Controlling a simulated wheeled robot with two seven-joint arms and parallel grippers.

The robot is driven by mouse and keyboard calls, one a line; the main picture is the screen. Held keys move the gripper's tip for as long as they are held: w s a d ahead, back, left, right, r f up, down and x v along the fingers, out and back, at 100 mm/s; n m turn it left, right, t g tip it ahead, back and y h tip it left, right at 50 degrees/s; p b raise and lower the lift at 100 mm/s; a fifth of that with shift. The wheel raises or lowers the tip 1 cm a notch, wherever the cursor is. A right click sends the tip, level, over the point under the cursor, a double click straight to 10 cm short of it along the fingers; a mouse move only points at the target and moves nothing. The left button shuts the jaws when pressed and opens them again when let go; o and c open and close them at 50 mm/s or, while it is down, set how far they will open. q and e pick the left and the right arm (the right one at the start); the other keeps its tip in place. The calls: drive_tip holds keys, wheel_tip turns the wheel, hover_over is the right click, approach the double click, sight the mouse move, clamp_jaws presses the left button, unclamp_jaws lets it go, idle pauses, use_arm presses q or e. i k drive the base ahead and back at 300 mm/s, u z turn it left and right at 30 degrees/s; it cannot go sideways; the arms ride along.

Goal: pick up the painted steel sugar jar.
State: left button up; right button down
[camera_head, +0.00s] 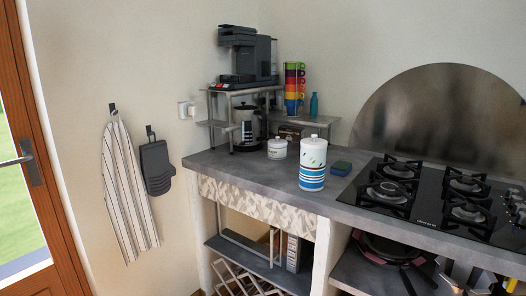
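Two lidded jars stand upright on the grey counter (240,168). One is a small, squat white jar (277,149) with a knobbed lid and a faint dark mark on its front. The other is a taller white canister (312,165) with blue and dark bands around its lower half and a knobbed lid. It stands nearer the counter's front edge, to the right of the small jar. I cannot tell for sure which is the painted steel sugar jar; any lettering is too small to read. Neither of my grippers is in view.
A coffee machine (245,55) sits on a metal rack (218,124), with a glass pot (246,128) below. Stacked coloured cups (294,88) and a teal bottle (314,105) stand behind. A sponge (341,168) and gas hob (430,200) lie right. The counter's left part is clear.

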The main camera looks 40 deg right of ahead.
sight(274, 153)
drive_tip(key=z, duration=0.35)
drive_tip(key=i, duration=1.5)
drive_tip(key=z, duration=0.85)
